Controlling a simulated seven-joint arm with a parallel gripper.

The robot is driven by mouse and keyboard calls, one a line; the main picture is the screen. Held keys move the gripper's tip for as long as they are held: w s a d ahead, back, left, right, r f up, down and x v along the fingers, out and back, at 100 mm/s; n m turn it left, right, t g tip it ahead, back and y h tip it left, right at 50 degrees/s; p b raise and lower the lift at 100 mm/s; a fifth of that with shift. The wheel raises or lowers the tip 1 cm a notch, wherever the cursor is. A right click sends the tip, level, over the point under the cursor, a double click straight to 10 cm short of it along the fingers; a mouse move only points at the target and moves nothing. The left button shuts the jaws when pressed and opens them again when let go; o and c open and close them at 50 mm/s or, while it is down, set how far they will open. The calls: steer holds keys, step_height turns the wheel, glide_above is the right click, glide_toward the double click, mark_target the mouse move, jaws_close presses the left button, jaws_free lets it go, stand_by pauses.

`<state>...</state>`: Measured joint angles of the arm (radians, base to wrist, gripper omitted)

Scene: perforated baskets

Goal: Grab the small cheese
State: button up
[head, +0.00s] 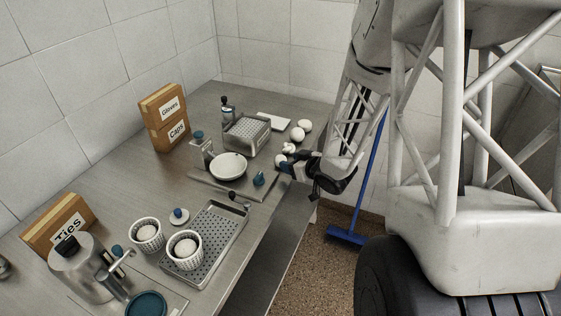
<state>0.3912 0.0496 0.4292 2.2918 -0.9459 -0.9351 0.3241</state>
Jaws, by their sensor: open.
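Several small white rounds that look like cheeses lie at the far right edge of the steel table; one cheese (297,134) is beside another (305,125), and a smaller one (289,148) is nearer my gripper. My gripper (284,166) is open at the table's right edge, just in front of these rounds. A white piece (281,159) is partly hidden by the gripper; I cannot tell whether they touch. Two white perforated baskets (147,234) (185,254) hold white contents nearer the front.
A perforated steel tray (226,231) is under one basket. A white round dish (228,166), a steel perforated box (246,136) and bottles stand left of my gripper. Cardboard boxes (163,110) (52,223) are near the wall. A blue broom (347,236) is on the floor right of the table.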

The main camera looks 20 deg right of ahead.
mark_target(284, 159)
steer(key=shift+w, duration=0.15)
steer(key=shift+x, duration=2.6)
steer(key=shift+a+r, duration=0.15)
steer(key=c, duration=0.6)
